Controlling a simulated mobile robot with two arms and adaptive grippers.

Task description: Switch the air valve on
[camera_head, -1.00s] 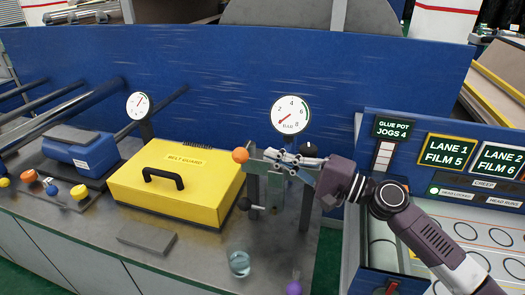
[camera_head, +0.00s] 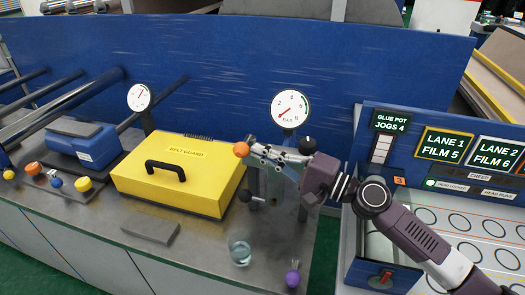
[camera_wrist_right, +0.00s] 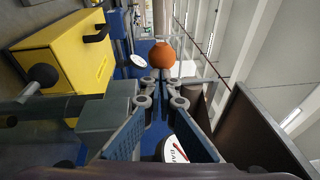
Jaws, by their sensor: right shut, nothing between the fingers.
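The air valve shows as an orange ball knob (camera_head: 241,149) at the end of a handle above the bench, in front of the large bar gauge (camera_head: 290,108). The gauge needle points to the low, lower-left part of its dial. My right gripper (camera_head: 256,148) is shut and empty, its tips close beside the orange knob on its right. In the right wrist view the orange knob (camera_wrist_right: 161,55) sits just beyond the fingertips (camera_wrist_right: 160,84). I cannot tell whether they touch it. My gripper partly hides the valve body and handle. My left gripper is not in view.
A yellow belt guard box (camera_head: 178,177) stands left of the valve. A black ball lever (camera_head: 245,196) is below the knob. A glass (camera_head: 239,250) and a purple knob (camera_head: 293,278) are near the front edge. The blue back panel (camera_head: 215,75) rises behind.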

